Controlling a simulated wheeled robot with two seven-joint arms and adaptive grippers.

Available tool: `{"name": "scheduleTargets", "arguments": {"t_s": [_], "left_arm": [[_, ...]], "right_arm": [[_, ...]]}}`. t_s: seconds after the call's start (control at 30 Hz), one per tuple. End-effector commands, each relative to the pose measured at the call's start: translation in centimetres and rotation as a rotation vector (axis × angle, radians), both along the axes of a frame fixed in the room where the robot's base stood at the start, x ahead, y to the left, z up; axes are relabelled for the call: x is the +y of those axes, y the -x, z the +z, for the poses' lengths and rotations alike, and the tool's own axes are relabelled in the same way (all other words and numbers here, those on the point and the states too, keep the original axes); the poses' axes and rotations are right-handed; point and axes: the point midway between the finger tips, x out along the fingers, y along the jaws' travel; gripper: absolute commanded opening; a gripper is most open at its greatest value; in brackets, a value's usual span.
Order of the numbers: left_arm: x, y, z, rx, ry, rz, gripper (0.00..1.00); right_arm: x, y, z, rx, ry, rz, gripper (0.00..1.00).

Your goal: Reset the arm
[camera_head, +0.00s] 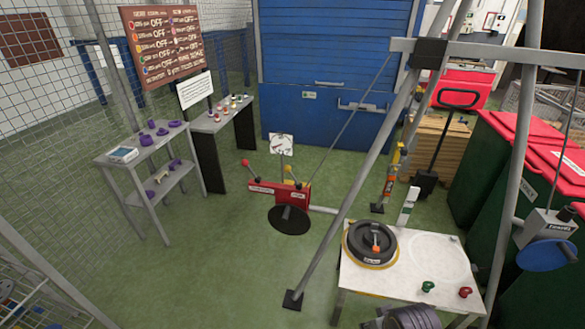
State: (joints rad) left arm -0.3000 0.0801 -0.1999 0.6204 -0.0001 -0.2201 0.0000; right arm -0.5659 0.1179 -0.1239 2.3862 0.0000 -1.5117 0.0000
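A red box-shaped device (278,192) stands on a post above a black round base (289,218) on the green floor near the middle. It has levers with a red knob (246,162) and yellow knobs (288,168), and a grey rod (322,210) reaches out from its right side. A small white sign (281,144) stands above it. On a white table (435,303) sits a black round turntable (371,242) with an orange handle on top. I cannot tell which part is the arm of the task. Neither of my grippers is in view.
A grey metal frame (352,185) rises over the white table, with a blue disc (547,255) hanging at right. Green and red knobs (428,287) sit on the table. A grey shelf (165,184) holds purple parts at left. Green floor is clear left of centre.

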Motion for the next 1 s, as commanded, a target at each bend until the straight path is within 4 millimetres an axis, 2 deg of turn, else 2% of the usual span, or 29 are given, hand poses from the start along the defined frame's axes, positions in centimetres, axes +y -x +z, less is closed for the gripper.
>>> {"name": "scheduleTargets", "arguments": {"t_s": [0.27,0.63,1.0], "left_arm": [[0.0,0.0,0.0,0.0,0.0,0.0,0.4],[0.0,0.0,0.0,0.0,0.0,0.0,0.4],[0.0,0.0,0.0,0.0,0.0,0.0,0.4]], "right_arm": [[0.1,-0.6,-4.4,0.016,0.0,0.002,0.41],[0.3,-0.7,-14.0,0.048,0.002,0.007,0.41],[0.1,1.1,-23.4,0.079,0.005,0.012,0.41]]}}
